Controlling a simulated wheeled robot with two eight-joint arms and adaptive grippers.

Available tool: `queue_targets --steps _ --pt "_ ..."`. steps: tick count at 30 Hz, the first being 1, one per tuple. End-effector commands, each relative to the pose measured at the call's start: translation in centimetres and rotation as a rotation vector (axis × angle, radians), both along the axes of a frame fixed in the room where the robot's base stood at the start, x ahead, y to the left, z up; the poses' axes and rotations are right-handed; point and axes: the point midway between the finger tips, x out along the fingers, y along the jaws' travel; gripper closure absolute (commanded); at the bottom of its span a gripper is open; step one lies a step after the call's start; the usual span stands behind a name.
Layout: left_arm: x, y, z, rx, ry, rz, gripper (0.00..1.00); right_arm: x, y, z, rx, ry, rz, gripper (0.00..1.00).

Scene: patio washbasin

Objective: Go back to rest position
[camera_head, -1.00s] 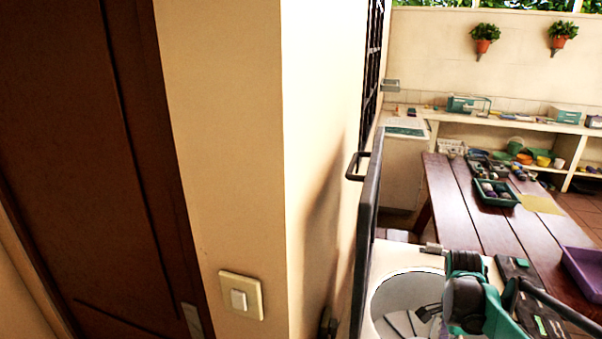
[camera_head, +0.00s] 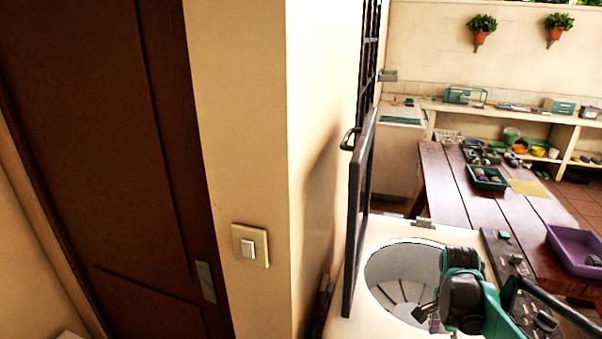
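My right arm reaches in at the lower right, with green and black links over the right side of an open top-loading washer (camera_head: 350,325). My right gripper (camera_head: 424,313) is a small dark shape at the arm's end, over the round drum opening. It is too small and partly hidden to tell whether it is open or shut. I see nothing clearly held in it. My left gripper is not in view. The washer's dark-framed lid (camera_head: 361,215) stands upright at the left of the drum (camera_head: 398,268), which looks empty where visible.
A beige wall corner with a light switch (camera_head: 250,246) and a brown door (camera_head: 95,150) fill the left. A wooden table (camera_head: 450,205) bears a green tray (camera_head: 487,183) and a purple tray (camera_head: 573,262). A shelf counter (camera_head: 470,107) runs along the back. Brown floor shows at right.

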Motion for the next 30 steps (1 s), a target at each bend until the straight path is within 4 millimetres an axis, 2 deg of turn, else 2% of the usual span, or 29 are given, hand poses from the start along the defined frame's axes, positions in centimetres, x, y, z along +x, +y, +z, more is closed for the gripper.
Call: queue_targets --steps 8,13,18,24,30 --pt "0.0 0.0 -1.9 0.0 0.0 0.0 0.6 -1.4 3.1 -0.3 -0.007 -0.09 0.27 0.17" --pt "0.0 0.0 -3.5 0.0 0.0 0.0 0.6 -2.9 6.0 -0.9 -0.031 -0.177 0.533 0.17" --pt "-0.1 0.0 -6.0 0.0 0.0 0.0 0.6 -5.5 10.0 -2.8 -0.106 -0.303 0.928 0.17" --pt "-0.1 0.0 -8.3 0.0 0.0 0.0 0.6 -8.1 13.6 -5.4 -0.245 -0.425 1.34 0.17" --pt "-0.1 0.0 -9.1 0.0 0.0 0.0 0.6 -9.2 15.2 -6.8 -0.341 -0.477 1.54 0.17"
